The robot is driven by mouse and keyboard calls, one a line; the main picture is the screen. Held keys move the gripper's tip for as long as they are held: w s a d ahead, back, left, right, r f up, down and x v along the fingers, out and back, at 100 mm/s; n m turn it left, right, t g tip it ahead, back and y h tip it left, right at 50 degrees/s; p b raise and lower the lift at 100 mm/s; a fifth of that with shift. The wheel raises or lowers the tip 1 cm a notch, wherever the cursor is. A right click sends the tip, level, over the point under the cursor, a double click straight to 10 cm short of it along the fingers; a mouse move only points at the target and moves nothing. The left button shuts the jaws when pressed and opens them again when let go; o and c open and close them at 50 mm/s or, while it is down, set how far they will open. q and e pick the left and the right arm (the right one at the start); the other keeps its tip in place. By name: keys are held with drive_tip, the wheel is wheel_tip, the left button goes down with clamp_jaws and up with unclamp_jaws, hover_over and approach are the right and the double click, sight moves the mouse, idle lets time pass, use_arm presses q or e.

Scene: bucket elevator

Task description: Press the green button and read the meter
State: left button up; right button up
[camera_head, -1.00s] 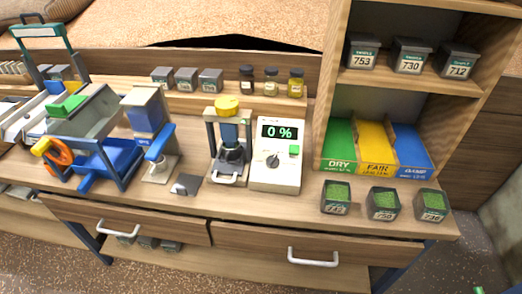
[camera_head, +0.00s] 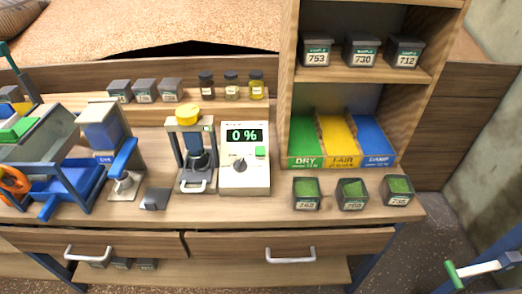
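The white meter (camera_head: 245,178) stands upright on the workbench, near the middle of the picture. Its dark display (camera_head: 244,135) reads "0 %" in green digits. The green button (camera_head: 260,152) is on the meter's front, below the display at the right, and nothing covers it. A dark knob (camera_head: 239,165) sits to the button's left. Neither of my grippers can be made out in the picture.
A press with a yellow knob (camera_head: 187,115) stands just left of the meter. Green, yellow and blue bins (camera_head: 340,160) marked DRY, FAIR and DAMP are right of it, with three sample cups (camera_head: 351,195) in front. Drawer handles (camera_head: 290,256) stick out below the bench edge.

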clamp_jaws()
idle(1.1)
